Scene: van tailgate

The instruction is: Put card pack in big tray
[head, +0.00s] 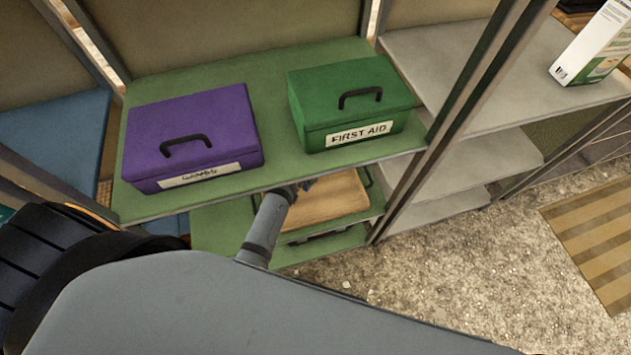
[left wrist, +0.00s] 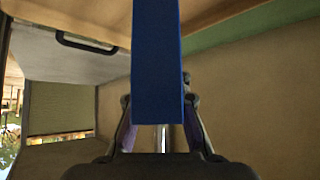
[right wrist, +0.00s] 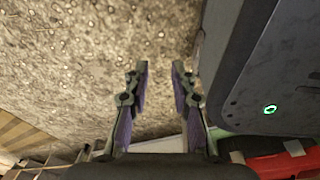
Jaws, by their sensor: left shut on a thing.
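The card pack (left wrist: 157,60) shows in the left wrist view as a tall, narrow blue block. My left gripper (left wrist: 158,105) is shut on it. In the head view my left gripper (head: 303,187) reaches under the front edge of the green shelf, and only a small dark blue bit shows at its tip. A tan tray (head: 335,203) with a dark handle lies on the lower level just right of it; its back is hidden by the upper shelf. I cannot tell whether the pack touches the tray. My right gripper (right wrist: 160,85) is open and empty above gravel.
A purple box (head: 195,130) and a green first aid box (head: 350,100) stand on the upper green shelf (head: 270,90), directly above my left gripper. A metal post (head: 440,140) stands right of the tray. A white carton (head: 595,45) sits on the grey shelf.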

